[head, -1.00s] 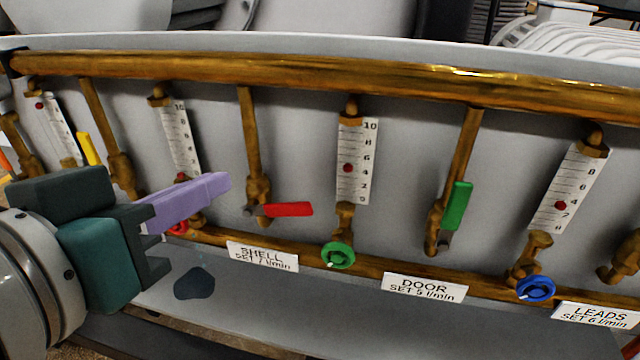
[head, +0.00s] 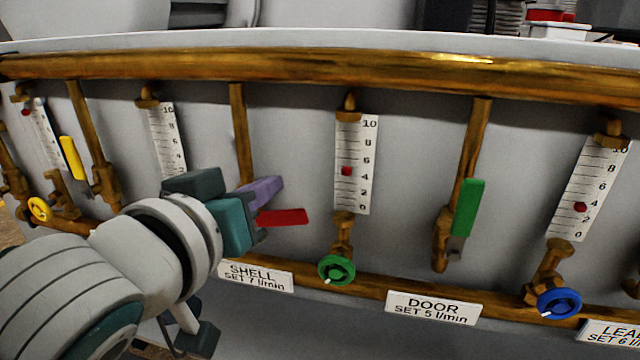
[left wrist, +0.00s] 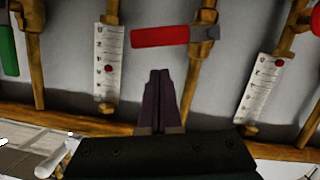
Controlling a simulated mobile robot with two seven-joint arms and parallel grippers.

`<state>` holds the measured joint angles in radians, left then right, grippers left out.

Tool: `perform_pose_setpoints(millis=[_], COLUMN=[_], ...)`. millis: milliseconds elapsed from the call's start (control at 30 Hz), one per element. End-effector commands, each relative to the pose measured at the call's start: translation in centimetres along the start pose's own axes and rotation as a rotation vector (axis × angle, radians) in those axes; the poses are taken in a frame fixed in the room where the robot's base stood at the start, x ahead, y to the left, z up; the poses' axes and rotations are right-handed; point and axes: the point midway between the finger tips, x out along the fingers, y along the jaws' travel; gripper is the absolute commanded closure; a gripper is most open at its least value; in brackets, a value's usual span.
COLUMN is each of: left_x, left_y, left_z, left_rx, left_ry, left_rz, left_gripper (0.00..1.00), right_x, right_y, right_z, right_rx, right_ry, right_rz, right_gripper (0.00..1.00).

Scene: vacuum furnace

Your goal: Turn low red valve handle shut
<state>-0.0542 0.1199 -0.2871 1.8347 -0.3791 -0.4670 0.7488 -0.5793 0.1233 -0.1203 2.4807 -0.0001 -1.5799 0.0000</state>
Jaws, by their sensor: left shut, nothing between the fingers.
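The red valve handle (head: 283,217) is a flat lever on a brass pipe above the SHELL label. It points sideways to the right, across its upright pipe. In the left wrist view the red handle (left wrist: 160,36) lies level, beyond the fingertips. My left gripper (head: 272,190) is just up and left of the handle in the head view, with its lilac fingers closed together and empty. In the left wrist view the closed fingers (left wrist: 158,75) show a gap to the handle; I see no contact. The gripper and wrist hide the handle's pivot in the head view. My right gripper is not in view.
A green lever (head: 464,207) stands along its pipe to the right; a yellow lever (head: 72,158) is at the left. A green knob (head: 336,270), blue knob (head: 559,303) and flow gauges (head: 356,165) flank the pipes. A thick brass pipe (head: 330,72) runs above.

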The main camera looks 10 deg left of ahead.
Motion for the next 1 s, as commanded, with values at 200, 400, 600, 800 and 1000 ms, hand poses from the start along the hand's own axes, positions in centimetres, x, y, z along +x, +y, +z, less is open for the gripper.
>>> perform_pose_setpoints(millis=[200,400,600,800,1000], left_x=[0.4,0.4,0.4,0.7,0.9], left_y=[0.0,0.1,0.1,0.6,0.7], left_z=[1.8,1.9,2.0,3.3,3.9], left_rx=[-0.001,-0.001,0.009,0.159,0.185], left_ry=[0.000,0.001,0.001,-0.001,0.000], left_rz=[0.001,0.001,-0.002,-0.042,-0.047], left_gripper=[1.00,1.00,1.00,1.00,1.00], right_x=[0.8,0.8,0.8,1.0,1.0], right_y=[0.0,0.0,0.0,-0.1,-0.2], right_z=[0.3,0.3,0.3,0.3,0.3], right_rx=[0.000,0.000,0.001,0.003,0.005], right_ry=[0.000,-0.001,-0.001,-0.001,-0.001], right_rz=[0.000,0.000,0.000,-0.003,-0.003], right_gripper=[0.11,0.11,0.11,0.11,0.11])
